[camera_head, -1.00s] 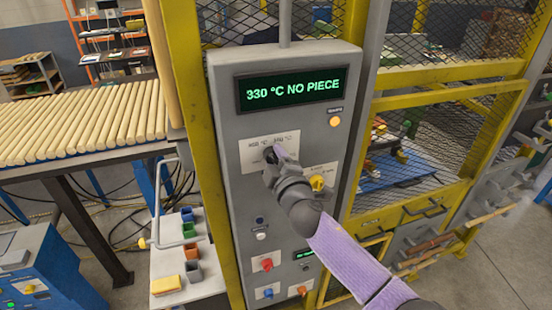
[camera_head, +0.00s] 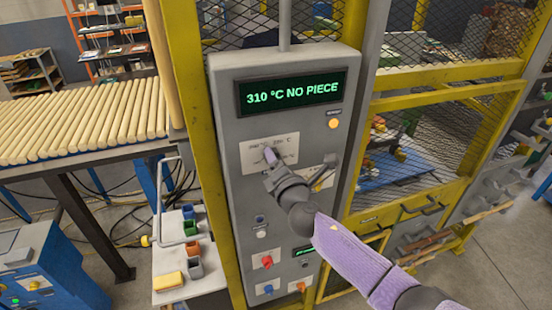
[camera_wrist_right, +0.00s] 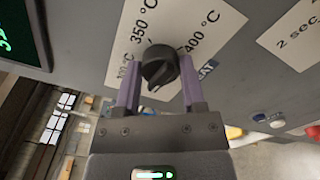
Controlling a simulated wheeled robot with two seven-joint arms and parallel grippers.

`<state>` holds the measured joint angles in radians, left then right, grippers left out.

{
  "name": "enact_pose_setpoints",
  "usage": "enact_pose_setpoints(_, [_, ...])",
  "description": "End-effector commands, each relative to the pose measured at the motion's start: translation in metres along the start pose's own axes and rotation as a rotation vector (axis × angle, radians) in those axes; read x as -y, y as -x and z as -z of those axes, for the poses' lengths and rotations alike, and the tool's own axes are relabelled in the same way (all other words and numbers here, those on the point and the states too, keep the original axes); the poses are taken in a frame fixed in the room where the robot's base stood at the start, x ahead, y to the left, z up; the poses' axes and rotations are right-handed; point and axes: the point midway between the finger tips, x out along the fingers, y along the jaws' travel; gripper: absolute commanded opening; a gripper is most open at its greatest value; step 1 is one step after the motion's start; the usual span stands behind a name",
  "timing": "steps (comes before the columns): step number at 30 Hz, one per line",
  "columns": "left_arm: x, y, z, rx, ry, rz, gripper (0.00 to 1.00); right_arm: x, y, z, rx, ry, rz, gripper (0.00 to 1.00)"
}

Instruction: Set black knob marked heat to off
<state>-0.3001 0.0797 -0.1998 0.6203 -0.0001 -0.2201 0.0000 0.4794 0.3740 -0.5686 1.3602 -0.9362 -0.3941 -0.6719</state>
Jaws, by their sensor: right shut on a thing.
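The black knob (camera_wrist_right: 160,68) sits on a white dial plate marked 350 °C and 400 °C, with another label at left partly hidden. My right gripper (camera_wrist_right: 160,80) has its two purple fingers on either side of the knob and is shut on it. A small pale mark shows at the knob's lower edge. In the head view my right gripper (camera_head: 272,160) covers the knob, and the plate (camera_head: 255,150) shows around it. The display (camera_head: 291,94) above reads 310 °C NO PIECE. My left gripper is not in view.
An orange lamp (camera_head: 334,124) is above, a red button (camera_head: 266,262) below. Yellow posts (camera_head: 190,120) and mesh flank the grey panel (camera_head: 230,190).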

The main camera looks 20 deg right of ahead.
Motion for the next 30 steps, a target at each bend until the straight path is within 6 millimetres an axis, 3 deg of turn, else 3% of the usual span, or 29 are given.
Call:
enact_pose_setpoints(15, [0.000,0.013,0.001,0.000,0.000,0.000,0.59,-0.001,0.000,0.000,-0.002,0.437,0.002,0.00])
enact_pose_setpoints(30, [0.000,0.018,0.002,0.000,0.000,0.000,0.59,-0.001,0.000,0.001,-0.003,0.624,0.001,0.00])
